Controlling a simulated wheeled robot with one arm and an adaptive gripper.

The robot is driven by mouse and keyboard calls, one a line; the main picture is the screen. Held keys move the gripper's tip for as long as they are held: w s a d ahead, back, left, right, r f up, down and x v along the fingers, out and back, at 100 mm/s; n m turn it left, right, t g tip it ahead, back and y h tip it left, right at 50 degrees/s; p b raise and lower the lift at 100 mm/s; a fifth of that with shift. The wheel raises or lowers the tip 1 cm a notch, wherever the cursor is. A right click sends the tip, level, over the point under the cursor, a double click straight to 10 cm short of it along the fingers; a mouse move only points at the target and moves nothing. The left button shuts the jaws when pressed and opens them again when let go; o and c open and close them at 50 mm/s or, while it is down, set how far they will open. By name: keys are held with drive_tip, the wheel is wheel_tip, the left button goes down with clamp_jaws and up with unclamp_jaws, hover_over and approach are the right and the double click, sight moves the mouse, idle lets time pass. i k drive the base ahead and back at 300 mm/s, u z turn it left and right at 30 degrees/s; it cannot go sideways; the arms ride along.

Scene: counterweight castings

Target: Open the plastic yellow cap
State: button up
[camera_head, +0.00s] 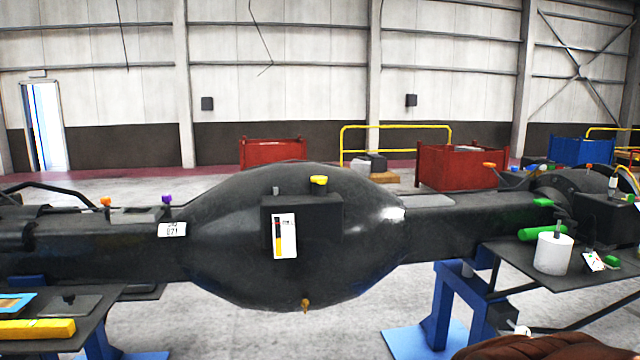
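A yellow cap (319,181) sits on top of a dark block (325,218) on the bulging middle of a large black casting (220,240). It seems seated there, with its lower part hard to make out. A small grey fitting (276,190) stands to its left on the same block. A white tag with coloured bands (284,236) hangs on the block's front. My gripper is not in view.
Orange (105,202) and purple (167,199) caps stand on the casting's left arm. A left tray holds a yellow box (37,329). A right shelf (520,262) holds a white cylinder (553,253) and green parts. Blue stands (445,305) are below. Red bins (462,166) stand behind.

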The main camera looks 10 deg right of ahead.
sight(321, 180)
drive_tip(key=k, duration=0.65)
drive_tip(key=u, duration=0.6)
drive_tip(key=i, duration=0.55)
drive_tip(key=u, duration=0.7)
drive_tip(key=i, duration=0.75)
drive_tip(key=z, duration=0.65)
drive_tip(key=i, duration=0.55)
drive_tip(key=z, duration=0.5)
